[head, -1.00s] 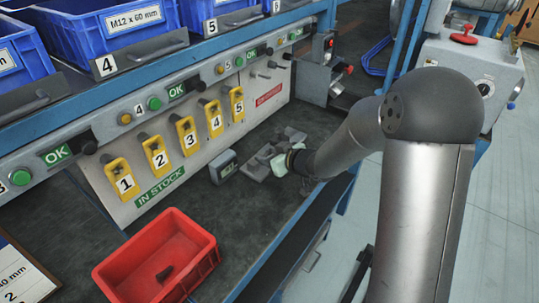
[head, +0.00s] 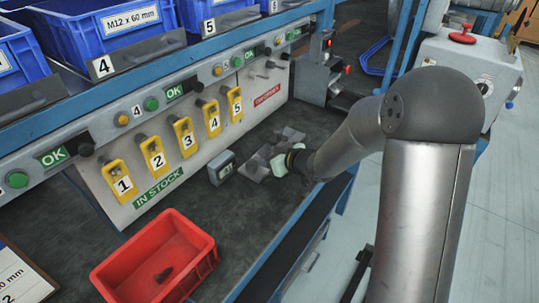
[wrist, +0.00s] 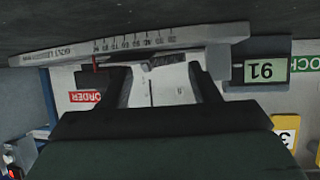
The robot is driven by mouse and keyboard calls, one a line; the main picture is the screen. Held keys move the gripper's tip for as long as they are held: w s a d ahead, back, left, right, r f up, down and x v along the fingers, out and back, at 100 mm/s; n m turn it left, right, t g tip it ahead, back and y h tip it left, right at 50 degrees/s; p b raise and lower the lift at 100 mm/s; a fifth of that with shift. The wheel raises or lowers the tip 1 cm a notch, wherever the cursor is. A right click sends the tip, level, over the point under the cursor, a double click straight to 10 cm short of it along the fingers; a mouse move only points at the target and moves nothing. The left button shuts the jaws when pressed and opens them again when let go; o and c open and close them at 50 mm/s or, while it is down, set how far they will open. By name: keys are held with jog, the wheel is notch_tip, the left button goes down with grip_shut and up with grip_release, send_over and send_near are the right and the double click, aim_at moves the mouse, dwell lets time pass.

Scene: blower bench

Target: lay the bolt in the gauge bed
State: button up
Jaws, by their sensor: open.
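The length gauge (head: 256,168) is a grey block on the dark bench top, beside a small display box (head: 222,168). In the wrist view the gauge's scale (wrist: 135,45) runs across the top, and the display (wrist: 265,70) shows digits. My gripper (wrist: 157,72) is open, with its two dark fingers apart at the gauge. A small dark shape shows between the fingertips by the scale; I cannot tell whether it is a bolt in the bed. In the head view my gripper (head: 279,164) is small and partly hidden by my wrist.
A panel with yellow numbered tags (head: 187,137) and an "IN STOCK" label stands behind the bench top. Blue bins (head: 115,30) sit on the shelf above. The bench's front edge runs close below my arm. The bench top between the red bin and display is clear.

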jog(key=p+v, duration=0.3)
jog(key=v, duration=1.4)
